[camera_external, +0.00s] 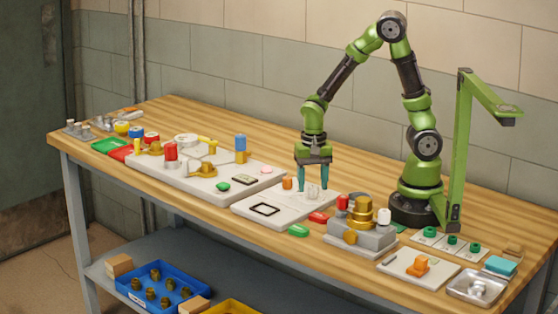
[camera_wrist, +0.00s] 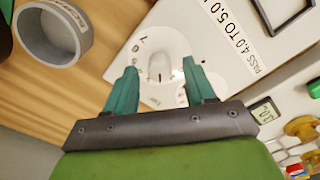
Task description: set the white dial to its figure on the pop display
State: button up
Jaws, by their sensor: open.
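The white dial (camera_wrist: 172,52) shows in the wrist view as a round white knob with a grey pointer ridge, on a light panel (camera_wrist: 220,62) with dark figures around it. The setting is too small to read surely. My gripper (camera_wrist: 160,72) is open, its teal fingers on either side of the dial's near part, with no clear grip on it. In the external view my gripper (camera_external: 314,187) points down over the panel (camera_external: 243,209); its fingers partly hide the dial. A small grey display (camera_wrist: 265,110) shows at right in the wrist view; I cannot tell whether it is the pop display.
The panel bears a black square frame (camera_external: 265,209) and a printed "PASS 4.0 TO 5.0" label (camera_wrist: 258,45). A grey ring-shaped cup (camera_wrist: 58,35) is at left in the wrist view. A brass valve block (camera_external: 360,225) stands right of the panel; a larger fixture board (camera_external: 150,178) lies left.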

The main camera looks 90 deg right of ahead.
jog(key=shift+f, duration=0.5)
grip_shut()
jog(key=shift+n, duration=0.3)
jog(key=n, duration=0.5)
jog(key=shift+n, duration=0.4)
jog(key=n, duration=0.5)
jog(key=shift+n, duration=0.3)
